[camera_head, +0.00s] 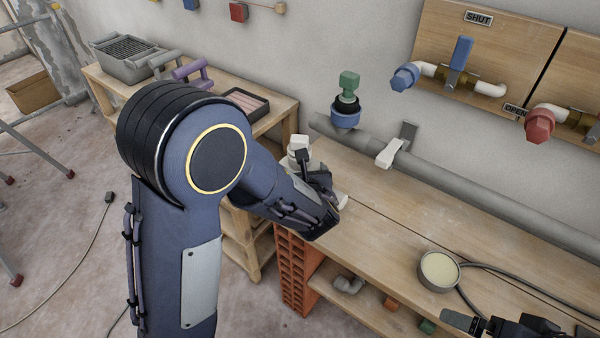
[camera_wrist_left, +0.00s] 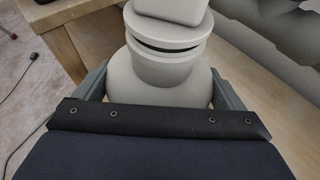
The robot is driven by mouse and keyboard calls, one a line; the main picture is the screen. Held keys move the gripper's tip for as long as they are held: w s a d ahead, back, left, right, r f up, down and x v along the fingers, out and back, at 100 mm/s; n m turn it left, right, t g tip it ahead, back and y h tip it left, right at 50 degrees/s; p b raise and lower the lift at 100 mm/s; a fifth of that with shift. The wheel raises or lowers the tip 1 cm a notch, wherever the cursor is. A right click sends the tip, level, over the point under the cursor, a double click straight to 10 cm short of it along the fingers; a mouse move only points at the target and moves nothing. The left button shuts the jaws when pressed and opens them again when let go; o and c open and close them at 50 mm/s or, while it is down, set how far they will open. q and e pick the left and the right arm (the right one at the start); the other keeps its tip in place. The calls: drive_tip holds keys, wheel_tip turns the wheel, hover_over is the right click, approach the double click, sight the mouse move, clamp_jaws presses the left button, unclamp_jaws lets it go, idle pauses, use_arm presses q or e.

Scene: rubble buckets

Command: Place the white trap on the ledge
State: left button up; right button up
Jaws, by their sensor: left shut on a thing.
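The white trap (camera_head: 300,148) shows behind my left gripper (camera_head: 325,195) at the left end of the wooden bench; its lower part is largely hidden. In the left wrist view, the trap (camera_wrist_left: 160,65) has a round body, a collar with a dark gap and a block-like top. It sits between the fingers of my left gripper (camera_wrist_left: 160,95), which is shut on it. The wooden bench top (camera_head: 400,225) looks like the ledge. I cannot tell whether the trap touches it. My right gripper (camera_head: 510,326) is partly cut off at the bottom right; its jaws are unclear.
A round tin (camera_head: 439,270) with pale contents and a cable sit on the bench. A grey pipe (camera_head: 450,178) runs along the wall, with a blue and green fitting (camera_head: 346,105). The bench middle is clear.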

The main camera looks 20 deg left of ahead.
use_arm(q)
drive_tip(key=shift+f, duration=0.15)
drive_tip(key=o, duration=0.9)
drive_tip(key=shift+o, duration=0.2)
